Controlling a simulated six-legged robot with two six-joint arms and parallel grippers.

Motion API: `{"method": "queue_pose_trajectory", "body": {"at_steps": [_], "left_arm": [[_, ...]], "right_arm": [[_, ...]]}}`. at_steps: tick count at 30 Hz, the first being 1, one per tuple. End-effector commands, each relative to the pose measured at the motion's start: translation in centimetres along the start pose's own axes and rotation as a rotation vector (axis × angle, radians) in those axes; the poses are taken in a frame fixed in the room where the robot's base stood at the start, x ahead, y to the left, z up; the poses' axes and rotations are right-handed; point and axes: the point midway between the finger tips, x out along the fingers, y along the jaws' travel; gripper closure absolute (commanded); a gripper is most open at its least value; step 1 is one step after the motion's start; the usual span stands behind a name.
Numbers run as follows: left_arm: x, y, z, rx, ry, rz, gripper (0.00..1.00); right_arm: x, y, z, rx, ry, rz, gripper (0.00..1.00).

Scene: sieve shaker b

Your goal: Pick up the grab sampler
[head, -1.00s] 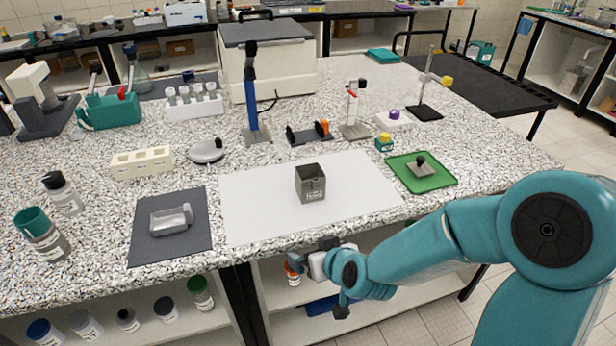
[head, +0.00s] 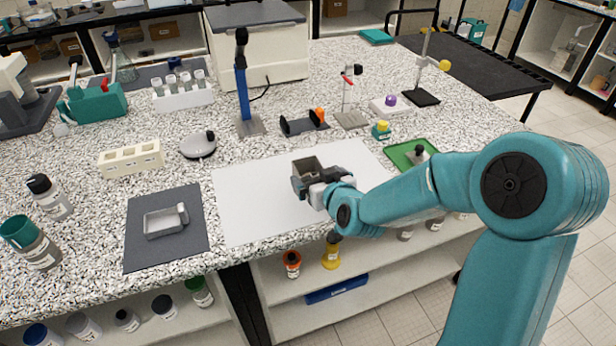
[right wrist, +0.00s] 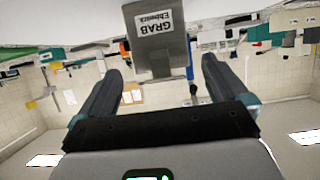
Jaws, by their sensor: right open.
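The grab sampler (head: 304,166) is a dark grey open-topped box standing on a white sheet (head: 240,210) near the bench's front edge. In the right wrist view the sampler (right wrist: 158,38) shows upside down with its "GRAB" label. My right gripper (head: 313,184) is at the sampler's front side and hides part of it in the head view. In the wrist view the right gripper (right wrist: 162,68) is open, its two dark fingers on either side of the sampler's near end, with a gap visible on both sides. My left gripper is not in view.
A dark mat (head: 135,240) with a metal scoop-like tray (head: 165,221) lies to the left. A green tray (head: 398,152) sits to the right, partly behind my arm. A blue-columned stand (head: 241,90) and small devices stand behind the sheet. Bottles fill the shelf below.

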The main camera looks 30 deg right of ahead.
Motion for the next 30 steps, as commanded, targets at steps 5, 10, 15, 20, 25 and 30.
{"method": "queue_pose_trajectory", "body": {"at_steps": [5, 10, 15, 20, 25, 30], "left_arm": [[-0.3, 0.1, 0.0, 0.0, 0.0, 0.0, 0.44], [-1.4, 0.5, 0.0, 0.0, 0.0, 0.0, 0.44], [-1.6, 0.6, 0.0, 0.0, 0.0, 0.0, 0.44], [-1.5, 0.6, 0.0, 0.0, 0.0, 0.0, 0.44], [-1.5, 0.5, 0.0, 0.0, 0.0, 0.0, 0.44], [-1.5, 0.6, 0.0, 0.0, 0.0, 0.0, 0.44]], "right_arm": [[1.4, -0.1, -0.1, 0.0, -0.001, 0.0, 0.0], [4.1, -0.2, -0.2, 0.0, -0.003, 0.001, 0.0], [6.2, -0.2, -0.1, 0.0, -0.002, 0.0, 0.0], [6.4, -0.2, -0.1, 0.0, 0.0, 0.0, 0.0], [6.4, -0.2, -0.1, 0.0, 0.0, 0.0, 0.26], [6.4, -0.2, -0.2, 0.0, 0.003, 0.001, 0.74]]}}
